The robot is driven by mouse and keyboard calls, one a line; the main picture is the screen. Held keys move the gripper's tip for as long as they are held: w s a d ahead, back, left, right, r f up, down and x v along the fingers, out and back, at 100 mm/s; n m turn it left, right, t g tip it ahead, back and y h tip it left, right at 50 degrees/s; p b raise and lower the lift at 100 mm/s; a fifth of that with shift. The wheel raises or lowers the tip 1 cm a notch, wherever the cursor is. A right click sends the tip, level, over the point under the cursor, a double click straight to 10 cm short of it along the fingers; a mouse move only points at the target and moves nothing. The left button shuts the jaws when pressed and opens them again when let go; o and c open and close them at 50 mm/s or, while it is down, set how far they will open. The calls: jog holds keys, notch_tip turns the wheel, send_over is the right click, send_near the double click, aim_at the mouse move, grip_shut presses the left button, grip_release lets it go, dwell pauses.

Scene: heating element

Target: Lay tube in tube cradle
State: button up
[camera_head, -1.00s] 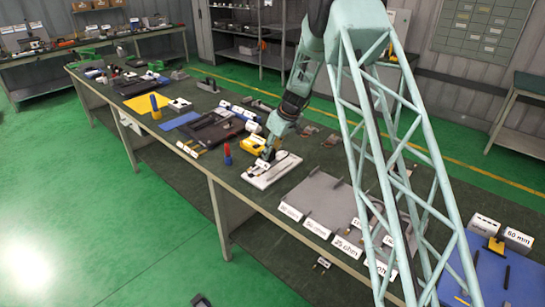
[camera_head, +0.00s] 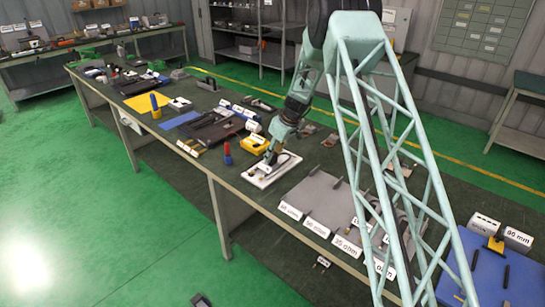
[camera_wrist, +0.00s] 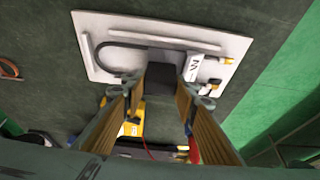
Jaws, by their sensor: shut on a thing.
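A white board (camera_wrist: 93,28) with raised grey bars lies on the bench under my gripper; it also shows in the head view (camera_head: 258,181). A thin dark bent tube (camera_wrist: 118,46) curves over the board at the left of a dark block. Brass-coloured ends (camera_wrist: 227,60) show at the right. My gripper (camera_wrist: 166,88) is over the board, its fingers on either side of the dark block (camera_wrist: 164,70), shut on it. The block appears joined to the tube, but the join is hidden. I cannot tell whether the tube touches the board or which part is the cradle.
A white marked tag (camera_wrist: 194,67) stands beside the right finger. A yellow item (camera_head: 254,144) and a red and blue item (camera_head: 227,153) are near the board. A grey tray (camera_head: 311,198) with labels lies to the right. Some green bench top between them is clear.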

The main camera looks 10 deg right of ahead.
jog(key=shift+f, duration=0.3)
jog(key=o, duration=0.9)
jog(key=shift+o, duration=0.2)
jog(key=shift+r, duration=0.2)
jog(key=shift+r, duration=0.2)
jog(key=v, duration=1.1)
jog(key=shift+s+r, duration=0.15)
jog(key=shift+r, duration=0.1)
jog(key=shift+d, duration=0.1)
jog(key=shift+r, duration=0.1)
